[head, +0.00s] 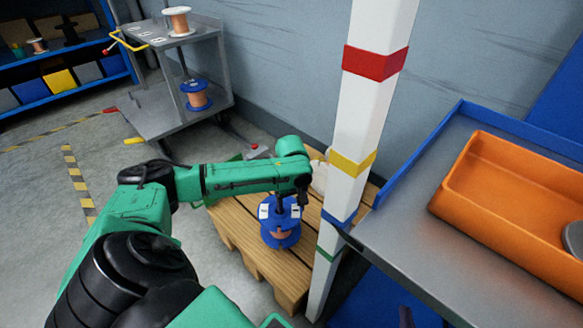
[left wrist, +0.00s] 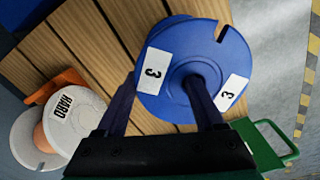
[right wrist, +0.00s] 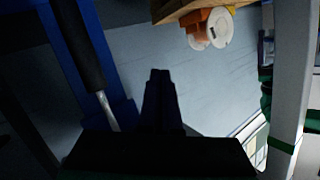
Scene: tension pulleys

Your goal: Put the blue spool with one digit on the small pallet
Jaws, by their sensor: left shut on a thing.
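The blue spool (head: 283,212) has blue flanges, an orange winding and white labels. In the left wrist view the spool (left wrist: 165,58) shows the digit 3 on two labels. It stands upright at the wooden pallet (head: 238,228); I cannot tell whether its base touches the boards. My left gripper (head: 292,203) is above it, shut on its upper flange, with one finger (left wrist: 200,100) at the hub and one outside the rim. In the right wrist view my right gripper (right wrist: 160,76) is shut and empty.
A striped post (head: 352,120) stands right of the pallet, beside a steel table with an orange tray (head: 470,205). A grey cart (head: 160,110) holds two spools at the back.

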